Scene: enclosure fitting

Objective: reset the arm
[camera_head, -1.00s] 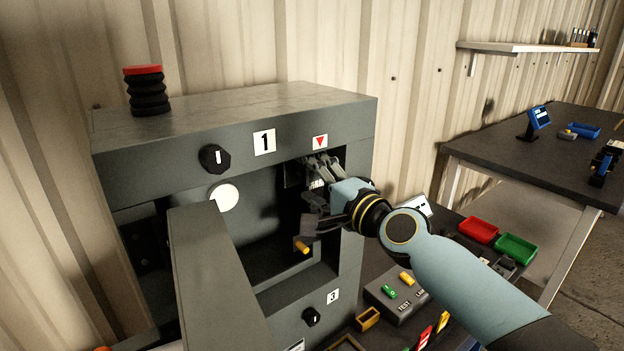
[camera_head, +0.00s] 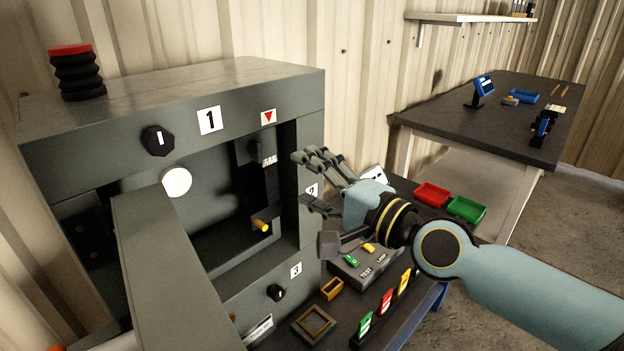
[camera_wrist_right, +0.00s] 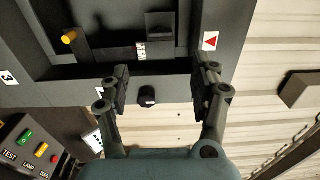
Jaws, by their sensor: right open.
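My right gripper (camera_head: 303,179) is open and empty in the head view, with its fingers pointing left towards the grey enclosure (camera_head: 280,100). It is outside the enclosure, beside its right edge. In the right wrist view the two fingers of this gripper (camera_wrist_right: 164,76) are spread apart with nothing between them. Beyond them are the enclosure's edge and a black knob (camera_wrist_right: 148,96). Inside the enclosure is a yellow-tipped peg (camera_head: 262,226), also in the wrist view (camera_wrist_right: 69,38). My left gripper does not show.
The enclosure door (camera_head: 180,260) stands open towards me. A test box (camera_head: 362,265) with green and yellow buttons, a red tray (camera_head: 432,195) and a green tray (camera_head: 467,209) are on the bench. A dark table (camera_head: 450,115) stands at the back right. A black-and-red stack (camera_head: 77,75) tops the enclosure.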

